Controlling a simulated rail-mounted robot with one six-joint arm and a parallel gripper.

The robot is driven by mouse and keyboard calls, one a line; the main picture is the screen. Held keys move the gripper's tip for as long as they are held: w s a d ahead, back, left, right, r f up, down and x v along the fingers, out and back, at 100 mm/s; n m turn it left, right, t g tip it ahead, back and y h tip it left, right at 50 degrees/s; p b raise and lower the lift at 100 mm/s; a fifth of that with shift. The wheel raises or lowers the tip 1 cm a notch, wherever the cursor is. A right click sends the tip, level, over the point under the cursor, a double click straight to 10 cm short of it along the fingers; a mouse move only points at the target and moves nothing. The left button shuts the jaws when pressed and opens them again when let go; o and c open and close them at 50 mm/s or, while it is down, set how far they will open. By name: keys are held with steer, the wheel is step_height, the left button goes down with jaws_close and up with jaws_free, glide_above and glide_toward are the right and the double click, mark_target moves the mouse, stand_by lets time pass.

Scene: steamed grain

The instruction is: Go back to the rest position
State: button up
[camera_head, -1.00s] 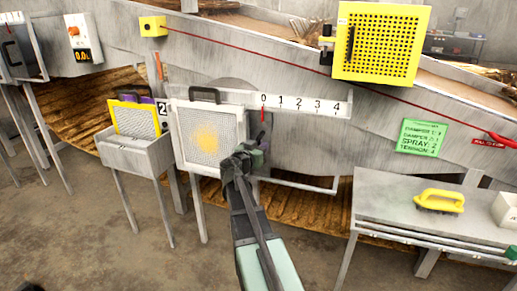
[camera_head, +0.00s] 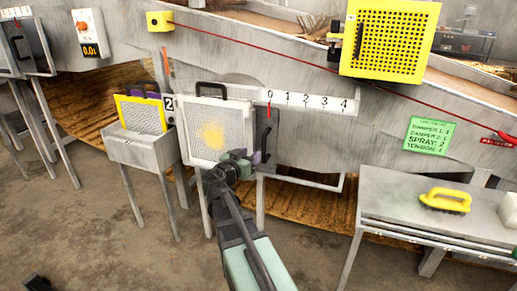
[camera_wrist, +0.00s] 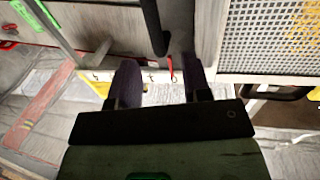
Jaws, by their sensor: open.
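My gripper (camera_head: 243,160) is in front of the grey machine, at the lower right corner of a white mesh panel (camera_head: 208,128) with a yellow patch. In the wrist view its two dark fingers (camera_wrist: 160,78) are apart, with nothing held between them. A black upright handle (camera_head: 263,136) stands just right of the gripper, below a 0-to-4 scale (camera_head: 306,101). A red pointer (camera_head: 268,112) is at 0. The handle (camera_wrist: 152,25) also shows in the wrist view, beyond the fingertips and apart from them.
A yellow-framed screen (camera_head: 142,115) sits in a grey holder at left. A yellow perforated box (camera_head: 390,40) is at upper right. A steel bench (camera_head: 400,200) with a yellow brush (camera_head: 445,200) stands at right. The floor (camera_head: 120,250) at lower left is mostly clear.

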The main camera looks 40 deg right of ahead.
steer(key=shift+s+a, duration=0.15)
steer(key=shift+a, duration=0.3)
